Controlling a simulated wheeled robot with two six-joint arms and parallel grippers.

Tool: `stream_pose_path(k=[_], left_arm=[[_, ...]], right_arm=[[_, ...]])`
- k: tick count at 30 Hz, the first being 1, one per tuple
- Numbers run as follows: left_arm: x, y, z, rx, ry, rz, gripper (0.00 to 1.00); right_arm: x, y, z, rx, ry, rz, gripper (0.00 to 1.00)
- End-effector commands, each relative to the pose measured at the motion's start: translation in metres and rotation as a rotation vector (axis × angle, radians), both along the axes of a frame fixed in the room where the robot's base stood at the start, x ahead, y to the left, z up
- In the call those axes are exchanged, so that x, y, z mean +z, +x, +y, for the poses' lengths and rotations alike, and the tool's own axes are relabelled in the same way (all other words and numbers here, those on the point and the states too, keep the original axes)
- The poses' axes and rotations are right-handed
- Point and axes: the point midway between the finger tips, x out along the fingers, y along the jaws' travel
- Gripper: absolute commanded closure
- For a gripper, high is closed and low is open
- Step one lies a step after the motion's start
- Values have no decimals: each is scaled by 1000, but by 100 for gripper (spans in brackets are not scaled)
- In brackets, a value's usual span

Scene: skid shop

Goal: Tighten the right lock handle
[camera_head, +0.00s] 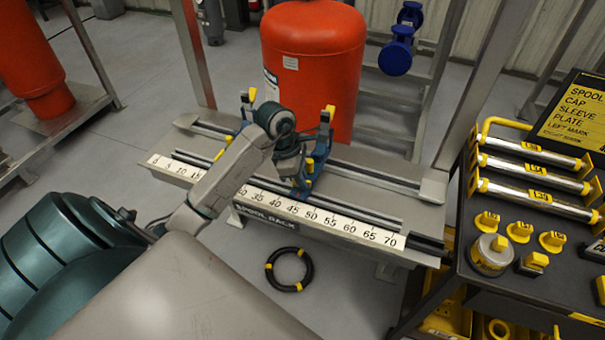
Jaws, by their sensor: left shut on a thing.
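The spool rack (270,205) with its numbered scale stands ahead. Two blue uprights with yellow tips stand on its rails, a left one (246,102) and a right one (323,142). The right lock handle (309,184), with yellow on it, is low at the right upright's base. My left arm reaches in from the lower left, and my left gripper (297,172) points down beside the right upright. It is shut on the right lock handle; my wrist hides much of the contact. A yellow part (219,155) shows near the left upright's base. My right gripper is out of view.
A large red cylinder (313,55) stands just behind the rack. A black ring with yellow bands (289,270) lies on the floor in front. A dark cart (560,285) with yellow-ended bars (535,172) and small parts stands close on the right.

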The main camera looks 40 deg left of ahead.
Motion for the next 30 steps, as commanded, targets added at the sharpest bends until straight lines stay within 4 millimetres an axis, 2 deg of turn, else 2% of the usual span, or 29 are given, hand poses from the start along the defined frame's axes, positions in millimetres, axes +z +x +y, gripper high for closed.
stream_pose_path(k=[3,13,22,30], left_arm=[[-1,0,0,59,1,1,100],[-1,0,0,93,0,2,100],[-1,-1,0,353,0,2,100],[-1,0,0,367,0,2,100]], right_arm=[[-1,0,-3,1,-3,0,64],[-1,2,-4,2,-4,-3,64],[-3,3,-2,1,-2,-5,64],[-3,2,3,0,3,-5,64]])
